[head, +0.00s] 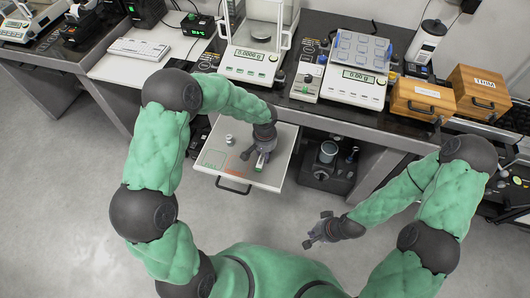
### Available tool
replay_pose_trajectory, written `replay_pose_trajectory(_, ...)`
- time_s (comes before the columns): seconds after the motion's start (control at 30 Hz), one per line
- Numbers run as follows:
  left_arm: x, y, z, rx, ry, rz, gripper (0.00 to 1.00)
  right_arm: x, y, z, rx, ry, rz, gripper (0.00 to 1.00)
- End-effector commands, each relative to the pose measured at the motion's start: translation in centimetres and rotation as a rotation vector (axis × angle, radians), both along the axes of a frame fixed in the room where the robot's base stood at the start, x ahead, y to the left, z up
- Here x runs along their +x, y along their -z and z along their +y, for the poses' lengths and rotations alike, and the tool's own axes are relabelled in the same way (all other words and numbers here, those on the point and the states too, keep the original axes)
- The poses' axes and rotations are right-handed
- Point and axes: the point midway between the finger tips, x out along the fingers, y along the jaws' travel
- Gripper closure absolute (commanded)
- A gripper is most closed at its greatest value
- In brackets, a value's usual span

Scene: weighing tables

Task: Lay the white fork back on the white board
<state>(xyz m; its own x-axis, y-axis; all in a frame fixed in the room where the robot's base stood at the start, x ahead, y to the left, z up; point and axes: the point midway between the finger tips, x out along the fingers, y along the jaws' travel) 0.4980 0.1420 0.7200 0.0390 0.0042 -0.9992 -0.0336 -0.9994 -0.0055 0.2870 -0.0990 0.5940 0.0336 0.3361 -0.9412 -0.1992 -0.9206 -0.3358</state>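The white board (285,158) is a pulled-out white panel with a dark handle, below the bench at the middle. My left gripper (258,157) is low over the board's right half, pointing down. A small pale piece with green (261,163) shows at its fingertips. I cannot tell whether this is the white fork or whether the fingers are closed on it. I make out no fork elsewhere. My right gripper (318,229) hangs over the grey floor, right of the board and apart from it, fingers spread and empty.
A small metal weight (229,139) stands on the board near a green-outlined mark. Balances (252,55) and (355,87) and wooden boxes (421,99) stand on the dark bench. A dark unit with a cup (328,152) is below the bench. The floor in front is clear.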

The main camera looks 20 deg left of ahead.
Motion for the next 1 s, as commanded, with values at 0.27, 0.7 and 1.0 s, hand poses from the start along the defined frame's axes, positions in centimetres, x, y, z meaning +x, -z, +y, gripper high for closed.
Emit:
replay_pose_trajectory(0.27, 0.0, -0.1, 0.0, 0.000, 0.000, 0.000, 0.42, 0.0, -0.1, 0.0, 0.000, 0.000, 0.000, 1.00)
replay_pose_trajectory(0.7, -0.1, -4.4, 0.0, 0.000, 0.000, -0.004, 0.42, 0.0, -2.1, 0.0, 0.000, 0.000, 0.000, 1.00)
replay_pose_trajectory(1.0, -0.3, -10.1, 0.0, 0.000, 0.000, -0.003, 0.42, 0.0, -4.2, 0.0, 0.000, 0.000, 0.000, 1.00)
